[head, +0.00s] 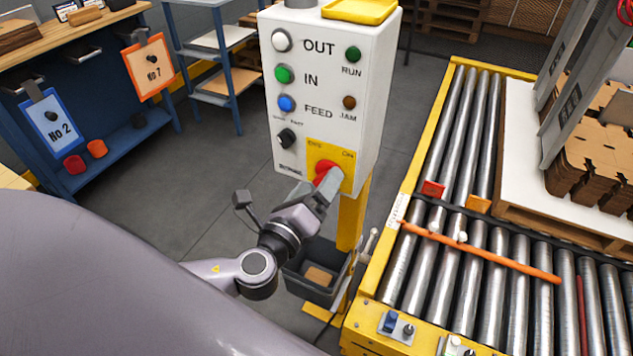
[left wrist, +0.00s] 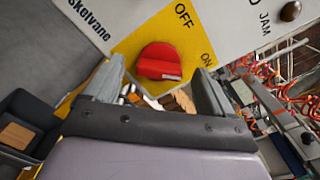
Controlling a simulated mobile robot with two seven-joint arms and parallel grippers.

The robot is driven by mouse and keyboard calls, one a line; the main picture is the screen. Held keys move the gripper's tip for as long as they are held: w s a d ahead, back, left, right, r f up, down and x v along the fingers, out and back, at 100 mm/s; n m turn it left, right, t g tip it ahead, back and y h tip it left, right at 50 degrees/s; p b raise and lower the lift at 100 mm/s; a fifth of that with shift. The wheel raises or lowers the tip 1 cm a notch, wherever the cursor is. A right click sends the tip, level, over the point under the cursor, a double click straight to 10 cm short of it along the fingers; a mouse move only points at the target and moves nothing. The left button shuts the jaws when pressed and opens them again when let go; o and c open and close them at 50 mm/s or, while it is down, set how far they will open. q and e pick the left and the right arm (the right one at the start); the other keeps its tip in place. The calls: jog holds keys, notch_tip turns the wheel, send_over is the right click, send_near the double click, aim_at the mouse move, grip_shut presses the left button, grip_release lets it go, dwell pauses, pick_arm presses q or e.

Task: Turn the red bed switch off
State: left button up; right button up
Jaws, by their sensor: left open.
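The red bed switch (head: 325,168) is a round knob with a raised grip on a yellow plate (head: 346,180), low on the front of the white control box (head: 345,50). It also shows in the left wrist view (left wrist: 158,60), with OFF and ON printed beside it. I cannot tell for sure which word the grip points at. My left gripper (head: 325,190) is right in front of the switch in the head view, covering part of its lower side. In the left wrist view its open fingers (left wrist: 160,88) stand apart on either side, just below the knob, not closed on it.
The box also bears white, green and blue buttons, RUN and JAM lamps and a black selector (head: 286,138). A roller conveyor (head: 470,150) with a pallet of cardboard stands at the right. A grey bin (head: 310,285) sits below the box. The floor at the left is clear.

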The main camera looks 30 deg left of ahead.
pick_arm(q)
jog(key=shift+w, duration=0.3)
jog(key=c, duration=1.1)
jog(key=shift+o, duration=0.2)
